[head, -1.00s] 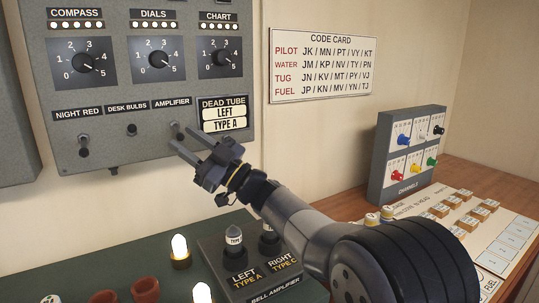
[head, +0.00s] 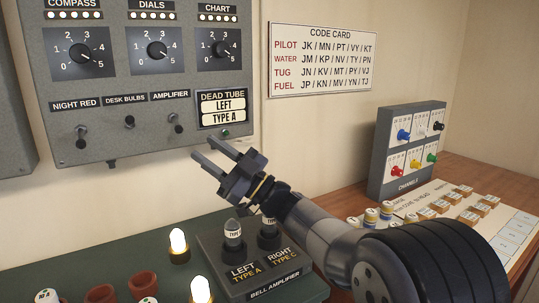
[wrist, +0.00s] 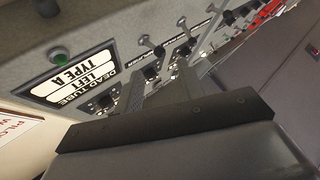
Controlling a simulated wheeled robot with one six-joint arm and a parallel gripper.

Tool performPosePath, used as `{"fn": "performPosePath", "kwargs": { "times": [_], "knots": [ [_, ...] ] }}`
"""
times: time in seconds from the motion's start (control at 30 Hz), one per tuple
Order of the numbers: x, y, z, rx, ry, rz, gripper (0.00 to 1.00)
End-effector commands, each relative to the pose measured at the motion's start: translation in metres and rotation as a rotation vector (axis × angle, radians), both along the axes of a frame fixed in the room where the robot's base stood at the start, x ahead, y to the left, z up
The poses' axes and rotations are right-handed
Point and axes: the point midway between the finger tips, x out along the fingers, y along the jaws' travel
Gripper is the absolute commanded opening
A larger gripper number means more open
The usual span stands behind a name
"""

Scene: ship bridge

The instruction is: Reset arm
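My gripper (head: 219,160) is open and empty in the head view, with its two fingers apart. It is in front of the wall below the grey switch panel (head: 103,98), clear of the panel and above the bell amplifier (head: 262,270). The AMPLIFIER switch (head: 178,122) is up and to the left of the fingertips, with a visible gap. In the wrist view the two fingers (wrist: 158,88) point toward the panel's switches, with the DEAD TUBE label (wrist: 78,75) to their left.
The bell amplifier holds a left tube (head: 233,234) and a right tube (head: 269,232) close under my arm. Lit bulbs (head: 178,243) and reddish cups (head: 143,284) stand on the green surface. The channels box (head: 407,150) stands on the right. A code card (head: 322,60) hangs on the wall.

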Motion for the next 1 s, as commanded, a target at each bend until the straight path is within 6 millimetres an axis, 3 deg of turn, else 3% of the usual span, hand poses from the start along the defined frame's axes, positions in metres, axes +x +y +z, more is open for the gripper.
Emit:
{"fn": "performPosePath", "kwargs": {
  "times": [0.07,0.43,1.0],
  "knots": [
    [-0.003,-0.014,-0.01,-0.001,0.002,-0.004,0.37],
    [0.013,0.053,0.037,0.0,-0.001,0.004,0.37],
    [0.01,0.047,0.052,-0.111,0.181,-0.001,0.37]
  ]
}}
